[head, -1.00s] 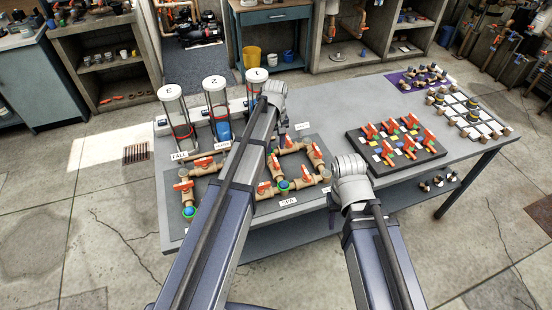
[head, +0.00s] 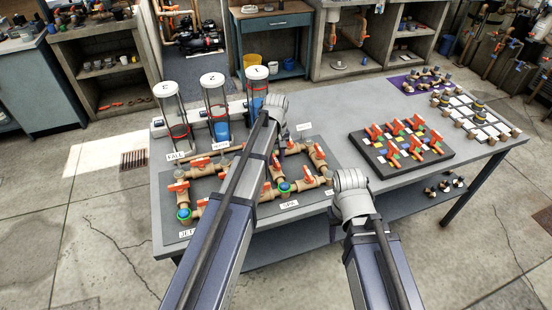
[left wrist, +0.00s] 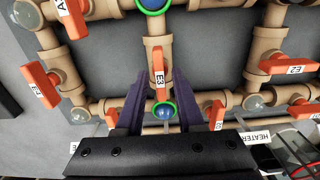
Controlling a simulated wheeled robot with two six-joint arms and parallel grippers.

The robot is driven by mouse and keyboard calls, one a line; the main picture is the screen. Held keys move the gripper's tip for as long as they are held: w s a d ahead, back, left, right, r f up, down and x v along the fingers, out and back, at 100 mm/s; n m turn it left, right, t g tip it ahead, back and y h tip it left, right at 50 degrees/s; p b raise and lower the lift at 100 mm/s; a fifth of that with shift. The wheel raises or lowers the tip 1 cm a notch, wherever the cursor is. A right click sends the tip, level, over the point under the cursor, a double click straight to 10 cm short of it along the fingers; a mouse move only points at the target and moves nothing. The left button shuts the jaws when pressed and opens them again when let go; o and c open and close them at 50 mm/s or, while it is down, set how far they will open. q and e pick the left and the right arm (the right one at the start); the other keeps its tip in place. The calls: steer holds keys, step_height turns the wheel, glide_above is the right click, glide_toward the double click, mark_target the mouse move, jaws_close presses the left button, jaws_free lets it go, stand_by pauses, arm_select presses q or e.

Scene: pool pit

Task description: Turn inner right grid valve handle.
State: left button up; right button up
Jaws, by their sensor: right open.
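A pipe grid with several orange valve handles lies on a dark board (head: 296,204) at the table's left. My left gripper (left wrist: 157,80) is over this board. In the left wrist view its dark purple fingers are apart, one on each side of the orange handle labelled E3 (left wrist: 159,72); I cannot tell whether they touch it. In the head view the arm hides the left fingers and part of the grid. I cannot tell which handle is the inner right one. My right gripper (head: 336,214) is at the table's front edge, right of the grid, its fingers mostly hidden.
Clear tanks (head: 217,108) with white lids stand behind the grid. A black board (head: 432,156) with orange-handled valves lies to the right, and a purple mat (head: 408,86) farther back. The grey tabletop (head: 335,110) is free in the middle.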

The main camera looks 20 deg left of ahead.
arm_select(q)
jaws_close()
stand_by(0.5)
steer(key=m, duration=0.4)
steer(key=shift+m, duration=0.3)
steer(key=m, duration=0.4)
steer(key=shift+m, duration=0.3)
steer(key=m, duration=0.4)
steer(key=shift+m, duration=2.3)
